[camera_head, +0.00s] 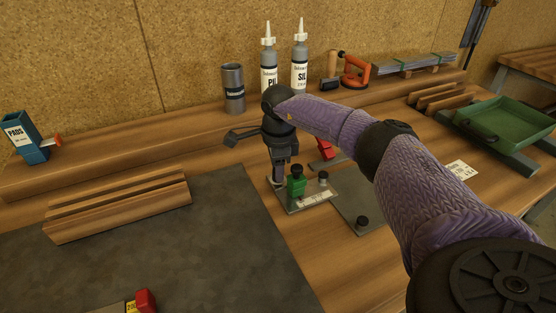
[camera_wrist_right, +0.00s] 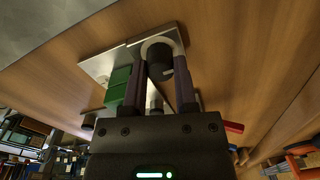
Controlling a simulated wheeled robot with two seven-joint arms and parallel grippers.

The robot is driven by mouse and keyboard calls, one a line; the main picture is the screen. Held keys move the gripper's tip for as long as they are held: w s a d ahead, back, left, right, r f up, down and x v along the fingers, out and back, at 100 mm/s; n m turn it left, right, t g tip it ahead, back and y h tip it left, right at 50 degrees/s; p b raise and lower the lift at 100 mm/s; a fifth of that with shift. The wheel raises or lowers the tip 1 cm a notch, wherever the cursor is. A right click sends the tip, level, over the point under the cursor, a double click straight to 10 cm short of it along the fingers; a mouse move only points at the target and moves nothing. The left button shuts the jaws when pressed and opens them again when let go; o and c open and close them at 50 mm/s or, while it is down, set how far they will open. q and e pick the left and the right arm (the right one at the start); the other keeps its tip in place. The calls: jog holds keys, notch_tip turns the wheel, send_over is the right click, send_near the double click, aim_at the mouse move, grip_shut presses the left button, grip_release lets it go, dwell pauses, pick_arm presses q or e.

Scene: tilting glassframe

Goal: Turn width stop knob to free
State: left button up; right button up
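My right gripper (camera_head: 277,178) points down at the left end of a grey metal plate (camera_head: 317,201) on the bench. In the right wrist view its two fingers (camera_wrist_right: 160,65) stand on either side of a dark round knob (camera_wrist_right: 158,56) with a pale ring around its base. I cannot tell whether they touch it. A green clamp-like block (camera_head: 297,183) is just right of the gripper, and it also shows in the wrist view (camera_wrist_right: 118,86). A small dark knob (camera_head: 323,175) is farther right on the plate. My left gripper is not in view.
A red-handled item (camera_head: 326,149) stands behind, partly hidden by my arm. Wooden strips (camera_head: 118,206) lie left on the dark mat (camera_head: 180,255). Bottles (camera_head: 299,70) and a can (camera_head: 233,92) stand on the rear ledge.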

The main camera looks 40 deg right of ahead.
jog(key=o, duration=0.4)
jog(key=shift+o, duration=0.2)
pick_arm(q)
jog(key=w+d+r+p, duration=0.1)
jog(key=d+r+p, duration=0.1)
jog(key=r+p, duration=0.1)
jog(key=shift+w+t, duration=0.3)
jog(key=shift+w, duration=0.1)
pick_arm(e)
notch_tip(320, 180, up, 10)
jog(key=shift+s, duration=0.15)
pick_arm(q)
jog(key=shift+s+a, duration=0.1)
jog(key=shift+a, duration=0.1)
pick_arm(e)
jog(key=shift+a, duration=0.1)
